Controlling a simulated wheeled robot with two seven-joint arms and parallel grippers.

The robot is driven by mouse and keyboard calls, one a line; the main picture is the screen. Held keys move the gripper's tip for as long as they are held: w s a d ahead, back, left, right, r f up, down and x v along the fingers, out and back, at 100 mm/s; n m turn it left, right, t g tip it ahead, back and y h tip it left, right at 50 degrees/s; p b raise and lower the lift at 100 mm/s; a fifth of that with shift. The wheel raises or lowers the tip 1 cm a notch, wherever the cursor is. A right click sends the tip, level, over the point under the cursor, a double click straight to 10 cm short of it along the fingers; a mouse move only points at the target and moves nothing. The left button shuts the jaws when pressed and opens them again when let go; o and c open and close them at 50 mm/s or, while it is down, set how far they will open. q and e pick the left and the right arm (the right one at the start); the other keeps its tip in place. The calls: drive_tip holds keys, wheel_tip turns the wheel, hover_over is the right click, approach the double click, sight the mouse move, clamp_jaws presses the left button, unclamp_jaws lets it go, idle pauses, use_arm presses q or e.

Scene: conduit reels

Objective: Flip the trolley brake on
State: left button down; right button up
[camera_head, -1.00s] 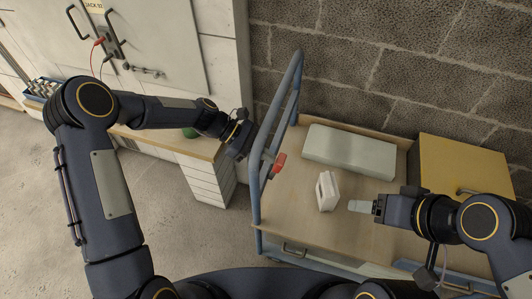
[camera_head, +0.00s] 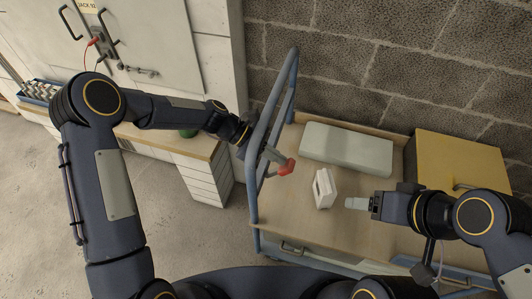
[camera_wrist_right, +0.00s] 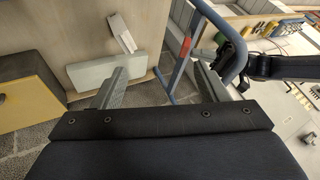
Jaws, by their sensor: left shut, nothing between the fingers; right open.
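The trolley (camera_head: 262,190) has a blue tube handle at its left end. The brake lever with its red grip (camera_head: 285,167) sits just inside that handle, tilted to the right over the wooden deck. It also shows in the right wrist view (camera_wrist_right: 181,62). My left gripper (camera_head: 273,154) is shut and empty. Its grey fingers reach past the blue tube to the red grip and seem to touch it; the exact contact is hidden. My right gripper (camera_head: 357,203) is open and empty over the deck, well right of the lever.
On the deck are a white block-like object (camera_head: 324,189), a long pale grey-green box (camera_head: 347,149) and a yellow box (camera_head: 458,165). A brick wall stands behind. A bench and cabinet stand left; the floor between is clear.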

use_arm(q)
drive_tip(key=v, duration=0.7)
drive_tip(key=shift+a+b, duration=0.2)
drive_tip(key=shift+b, duration=0.15)
use_arm(e)
drive_tip(key=shift+f, duration=0.4)
use_arm(q)
drive_tip(key=shift+w+r, duration=0.1)
